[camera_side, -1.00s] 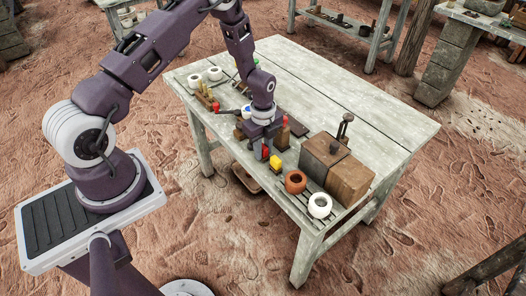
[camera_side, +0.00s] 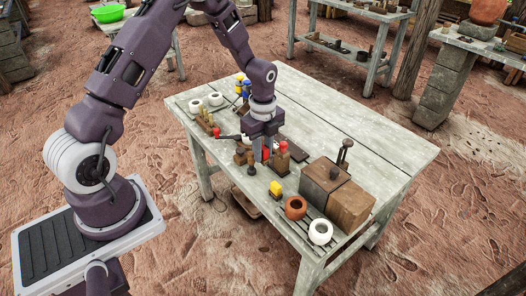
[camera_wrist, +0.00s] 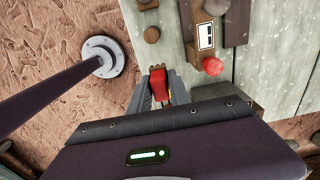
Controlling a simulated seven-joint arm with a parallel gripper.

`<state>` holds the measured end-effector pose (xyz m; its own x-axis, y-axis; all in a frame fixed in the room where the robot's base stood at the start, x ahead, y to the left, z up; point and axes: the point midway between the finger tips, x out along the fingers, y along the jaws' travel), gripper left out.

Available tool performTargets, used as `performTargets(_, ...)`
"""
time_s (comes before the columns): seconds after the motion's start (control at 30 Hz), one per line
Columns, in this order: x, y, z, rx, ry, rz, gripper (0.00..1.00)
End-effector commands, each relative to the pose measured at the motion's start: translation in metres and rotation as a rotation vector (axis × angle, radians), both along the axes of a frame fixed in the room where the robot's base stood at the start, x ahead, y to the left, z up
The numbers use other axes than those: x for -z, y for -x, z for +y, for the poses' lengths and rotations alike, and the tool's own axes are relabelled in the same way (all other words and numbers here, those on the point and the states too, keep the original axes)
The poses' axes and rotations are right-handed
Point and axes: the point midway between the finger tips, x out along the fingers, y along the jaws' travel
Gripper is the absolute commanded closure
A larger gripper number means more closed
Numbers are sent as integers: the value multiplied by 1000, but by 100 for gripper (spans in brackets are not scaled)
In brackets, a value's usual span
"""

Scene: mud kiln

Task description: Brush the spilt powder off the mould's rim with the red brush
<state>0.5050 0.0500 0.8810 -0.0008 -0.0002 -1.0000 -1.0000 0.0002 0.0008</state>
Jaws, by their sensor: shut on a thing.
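My gripper (camera_side: 260,157) is above the left front part of the table. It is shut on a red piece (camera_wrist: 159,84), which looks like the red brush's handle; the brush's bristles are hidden. The red piece also shows between the fingers in the side view (camera_side: 266,155). A wooden block with a red knob (camera_wrist: 212,66) stands just right of the gripper in the wrist view. It also shows in the side view, with its red knob (camera_side: 284,146) close beside the fingers. I cannot tell which piece is the mould, and no powder can be made out.
White rings (camera_side: 216,99) sit at the far left. The table's right back is clear.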

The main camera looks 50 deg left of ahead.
Motion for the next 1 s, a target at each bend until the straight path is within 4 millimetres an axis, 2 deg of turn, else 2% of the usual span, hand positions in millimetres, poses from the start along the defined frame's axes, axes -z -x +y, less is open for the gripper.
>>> performTargets(0.07, -9, -1, 0, 0, 0, -3, 100)
performTargets(0.4, -80, -1, 1, -1, -1, -6, 100)
performTargets(0.67, -77, -29, 50, -2, -2, -3, 100)
performTargets(0.77, -76, -40, 76, -2, -2, -3, 100)
performTargets(1.0, -76, -57, 151, -3, -2, -3, 100)
